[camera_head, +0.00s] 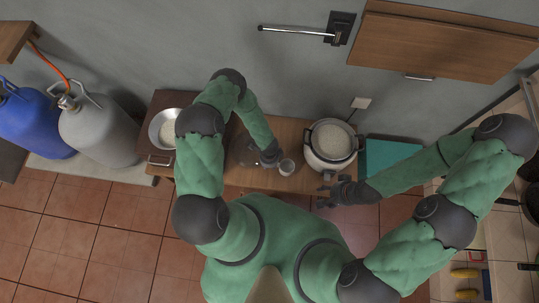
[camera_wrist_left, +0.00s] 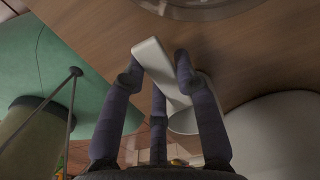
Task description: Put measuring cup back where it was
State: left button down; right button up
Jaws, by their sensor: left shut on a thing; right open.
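The small white measuring cup (camera_head: 287,167) is in my left gripper (camera_head: 277,161), over the front part of the wooden counter. In the left wrist view the fingers of my left gripper (camera_wrist_left: 160,68) are shut on the cup's flat pale handle, and part of the cup body (camera_wrist_left: 186,118) shows behind a finger. I cannot tell whether the cup touches the counter. My right gripper (camera_head: 325,195) is open and empty, at the counter's front edge below the rice cooker (camera_head: 330,163).
The white rice cooker stands open with rice (camera_head: 332,140) inside. A metal bowl (camera_head: 155,128) of rice stands at the left, partly behind my left arm. A clear round lid (camera_head: 240,152) lies between them. A teal board (camera_head: 390,158) is at the right. Gas cylinders (camera_head: 100,130) stand far left.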

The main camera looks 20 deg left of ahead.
pick_arm(q)
jog(key=c, duration=0.9)
grip_release()
jog(key=shift+f, duration=0.1)
jog(key=shift+c, duration=0.2)
notch_tip(320, 180, up, 12)
jog(key=p, duration=0.6)
jog(key=s+d+r+n+h, duration=0.2)
jog(key=s+d+r+n, duration=0.1)
jog(key=r+n, duration=0.4)
jog(key=s+d+r+n+h, duration=0.1)
jog(key=s+d+r+n, duration=0.3)
jog(key=s+r+n, duration=0.2)
jog(key=shift+d+r+n+h, duration=0.15)
jog(key=shift+r+n+h, duration=0.25)
jog(key=shift+r+n, duration=1.2)
